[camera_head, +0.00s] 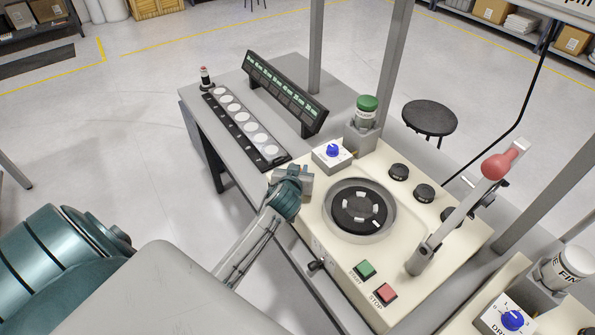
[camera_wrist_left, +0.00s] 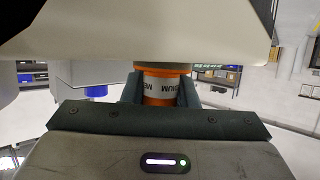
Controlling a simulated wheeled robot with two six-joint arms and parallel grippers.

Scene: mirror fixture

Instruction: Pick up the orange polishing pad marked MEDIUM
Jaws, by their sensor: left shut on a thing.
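The orange polishing pad (camera_wrist_left: 160,72) shows in the left wrist view as an orange body with a white band. The band's dark lettering reads MEDIUM upside down. A cream surface borders the pad at the top of that view; I cannot tell whether they touch. My left gripper (camera_wrist_left: 160,95) is shut on the pad, with a finger on each side. In the head view my left gripper (camera_head: 306,184) is at the left edge of the cream machine (camera_head: 318,225), where I cannot make out the pad. My right gripper is not in view.
The machine carries a round black plate (camera_head: 358,208), a blue-knob box (camera_head: 333,153), a green-topped container (camera_head: 367,110), a red-knobbed lever (camera_head: 450,220), and green (camera_head: 364,270) and red (camera_head: 385,292) buttons. A tray of white discs (camera_head: 240,120) lies beyond. A FINE container (camera_head: 568,268) stands lower right.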

